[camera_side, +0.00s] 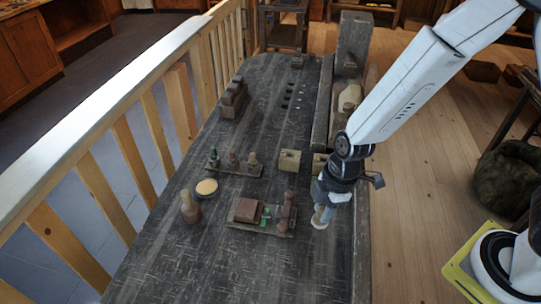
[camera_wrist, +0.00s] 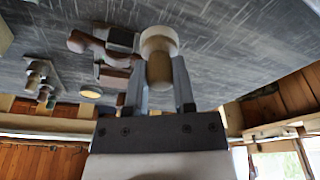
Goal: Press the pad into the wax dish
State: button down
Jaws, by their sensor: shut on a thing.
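My gripper (camera_side: 324,204) is above the right part of the dark workbench (camera_side: 297,262). It is shut on a turned wooden handle with a pale round pad (camera_side: 321,220) at its lower end. In the wrist view, the pad (camera_wrist: 158,36) shows beyond the handle, between the two fingers of my gripper (camera_wrist: 160,85). The wax dish (camera_side: 206,187), a small round dish with a yellowish fill, sits on the bench well to the left of the pad. The dish (camera_wrist: 91,92) also shows in the wrist view. Whether the pad touches the bench I cannot tell.
A board with a brown block (camera_side: 248,210) and an upright spindle (camera_side: 287,210) stands between pad and dish. A turned wooden piece (camera_side: 191,208) stands near the dish. A rack of several spools (camera_side: 235,168) and a wooden block (camera_side: 289,160) are behind. The front bench is clear.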

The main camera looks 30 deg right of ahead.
jog(key=w+a+m, duration=0.4)
jog(key=w+a, duration=0.4)
jog(key=w, duration=0.6)
jog(key=w+a+r+m+t+h, duration=0.1)
jog(key=w+a+m, duration=0.3)
jog(key=w, duration=1.1)
jog(key=shift+a+m, duration=0.4)
jog(key=shift+a, duration=1.45)
jog(key=shift+r, duration=0.15)
jog(key=shift+f, duration=3)
jog(key=shift+f, duration=0.6)
jog(key=shift+r, duration=0.1)
notch_tip(320, 180, up, 7)
